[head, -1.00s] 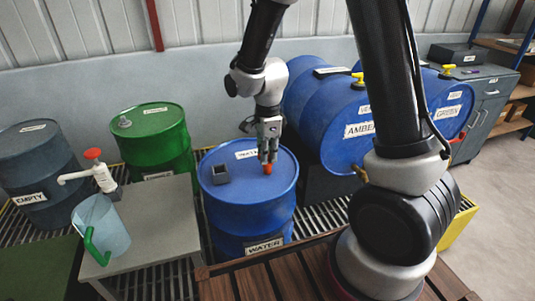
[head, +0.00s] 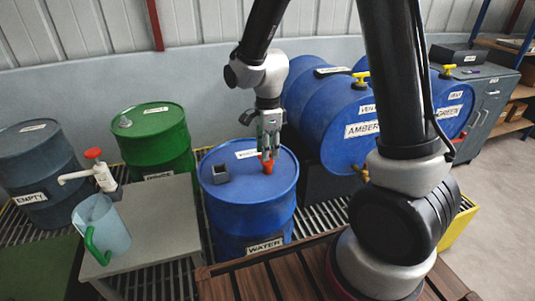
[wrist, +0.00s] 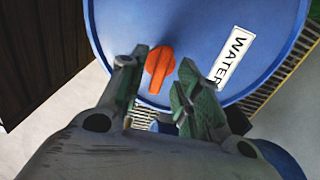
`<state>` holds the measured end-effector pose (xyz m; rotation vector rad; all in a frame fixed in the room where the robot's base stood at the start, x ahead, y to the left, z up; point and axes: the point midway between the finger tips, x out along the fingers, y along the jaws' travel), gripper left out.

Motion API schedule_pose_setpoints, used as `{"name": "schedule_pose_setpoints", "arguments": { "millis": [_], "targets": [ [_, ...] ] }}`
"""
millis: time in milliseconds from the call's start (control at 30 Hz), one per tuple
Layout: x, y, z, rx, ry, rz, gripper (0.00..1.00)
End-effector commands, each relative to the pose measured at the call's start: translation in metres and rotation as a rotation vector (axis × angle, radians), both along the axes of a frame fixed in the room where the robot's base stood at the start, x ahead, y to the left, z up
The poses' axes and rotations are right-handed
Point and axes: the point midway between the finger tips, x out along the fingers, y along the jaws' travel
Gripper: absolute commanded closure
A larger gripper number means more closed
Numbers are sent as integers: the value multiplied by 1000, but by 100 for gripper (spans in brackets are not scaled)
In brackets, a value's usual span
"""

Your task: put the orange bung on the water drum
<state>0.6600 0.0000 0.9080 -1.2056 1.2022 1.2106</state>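The blue water drum (head: 225,206) stands upright in the middle of the head view, with a WATER label on its side and another label on its lid. The orange bung (wrist: 158,66) appears at the drum's lid, near the rim in the wrist view. It also shows below my fingertips in the head view (head: 267,166). My gripper (wrist: 163,62) is over the lid with its fingers apart, one on each side of the bung's orange grip. A narrow gap shows on the right finger's side. The hole under the bung is hidden.
A grey table (head: 160,215) with a pump and a jug (head: 104,226) is on the left. Blue drums lying on their sides (head: 318,105) are close behind. A slatted wooden surface (head: 270,280) lies in front.

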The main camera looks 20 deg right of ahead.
Motion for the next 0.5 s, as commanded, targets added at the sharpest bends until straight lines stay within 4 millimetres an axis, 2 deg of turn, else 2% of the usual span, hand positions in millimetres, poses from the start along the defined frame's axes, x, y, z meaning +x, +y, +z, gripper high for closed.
{"name": "schedule_pose_setpoints", "arguments": {
  "millis": [100,300,500],
  "targets": [
    [1,0,29,3,-7,0,67],
    [0,0,72,2,-6,0,67],
    [0,-1,96,1,-2,0,67]
  ]
}}
